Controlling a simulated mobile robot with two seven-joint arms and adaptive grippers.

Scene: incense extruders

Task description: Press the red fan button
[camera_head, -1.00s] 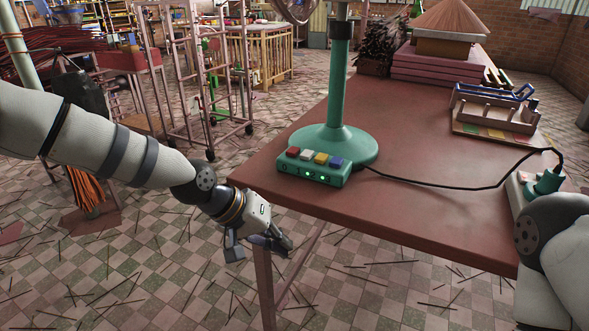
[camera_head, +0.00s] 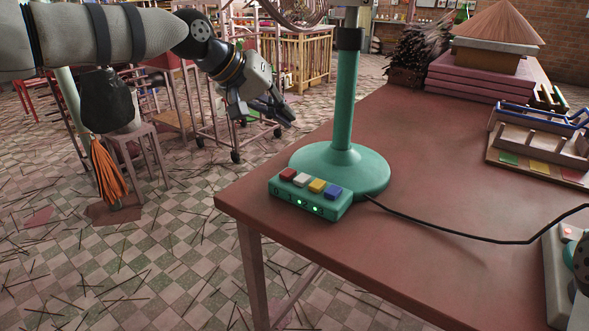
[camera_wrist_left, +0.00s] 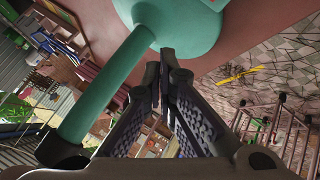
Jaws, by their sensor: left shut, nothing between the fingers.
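The red fan button (camera_head: 287,174) is the leftmost in a row with white, yellow and blue buttons on a teal control box (camera_head: 310,200). The box sits at the table's near left corner, at the foot of the fan's round teal base (camera_head: 340,172). Green lights glow on its front. My left gripper (camera_head: 285,112) is shut and empty, raised above and to the left of the box, apart from it. In the left wrist view its fingers (camera_wrist_left: 165,60) are together, with the fan's teal pole (camera_wrist_left: 105,90) and base (camera_wrist_left: 185,25) beyond. My right gripper is not in view.
The red-brown table (camera_head: 430,150) is bare around the box. A wooden rack (camera_head: 540,135) and a cone-topped stack (camera_head: 485,60) stand behind. An orange bundle (camera_head: 108,172) is at left.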

